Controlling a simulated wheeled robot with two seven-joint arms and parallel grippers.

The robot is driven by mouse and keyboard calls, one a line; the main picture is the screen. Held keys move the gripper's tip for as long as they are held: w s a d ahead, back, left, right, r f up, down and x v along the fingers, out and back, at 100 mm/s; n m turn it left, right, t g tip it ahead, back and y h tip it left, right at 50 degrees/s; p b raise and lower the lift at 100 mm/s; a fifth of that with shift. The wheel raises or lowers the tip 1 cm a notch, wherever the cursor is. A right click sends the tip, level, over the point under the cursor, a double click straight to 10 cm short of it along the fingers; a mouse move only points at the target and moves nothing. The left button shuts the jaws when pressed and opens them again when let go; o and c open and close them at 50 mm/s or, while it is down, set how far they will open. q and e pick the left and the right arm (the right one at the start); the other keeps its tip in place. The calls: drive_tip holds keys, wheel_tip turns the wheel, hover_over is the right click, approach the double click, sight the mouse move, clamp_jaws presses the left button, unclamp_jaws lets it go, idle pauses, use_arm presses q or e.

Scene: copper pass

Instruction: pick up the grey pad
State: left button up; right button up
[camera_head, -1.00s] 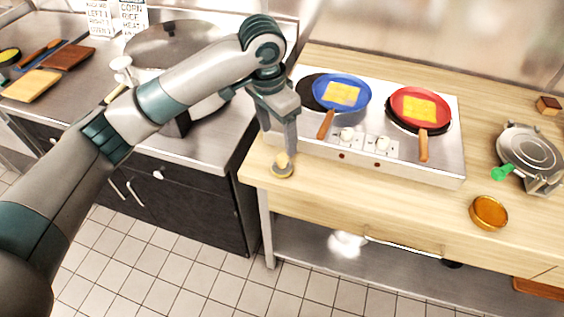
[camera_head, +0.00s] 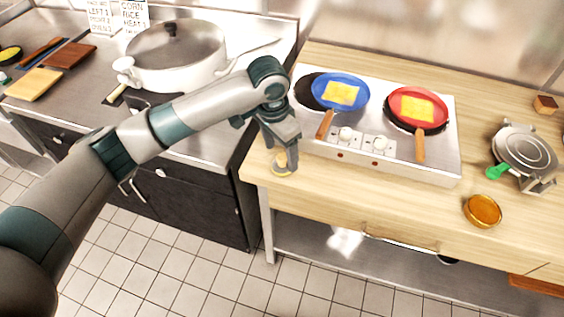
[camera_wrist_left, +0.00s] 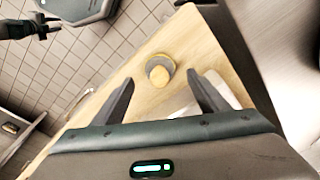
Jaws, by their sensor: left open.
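The grey pad (camera_head: 281,169) is a small round grey piece with a tan raised top. It lies on the near left corner of the wooden counter, in front of the stove. It also shows in the left wrist view (camera_wrist_left: 152,67), just beyond the fingertips. My left gripper (camera_head: 284,150) points down close above the pad and partly covers it in the head view. In the left wrist view its two fingers (camera_wrist_left: 160,84) are spread with nothing between them. A dark gripper at the top left there, seemingly my right one (camera_wrist_left: 47,27), is too small to read.
The stove (camera_head: 400,160) with a blue pan (camera_head: 352,80) and a red pan (camera_head: 433,117) stands just behind the pad. A white pot (camera_head: 180,75) is on the steel counter at left. An amber dish (camera_head: 483,211) and a waffle iron (camera_head: 525,150) are at right.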

sight(281, 157)
use_arm(q)
wheel_tip(281, 157, down, 3)
drive_tip(key=shift+d+p, duration=0.15)
drive_tip(key=shift+p, duration=0.5)
drive_tip(key=shift+w+f, duration=0.1)
drive_tip(key=shift+f, duration=0.35)
drive_tip(key=c, duration=1.2)
drive_tip(key=shift+r, duration=0.15)
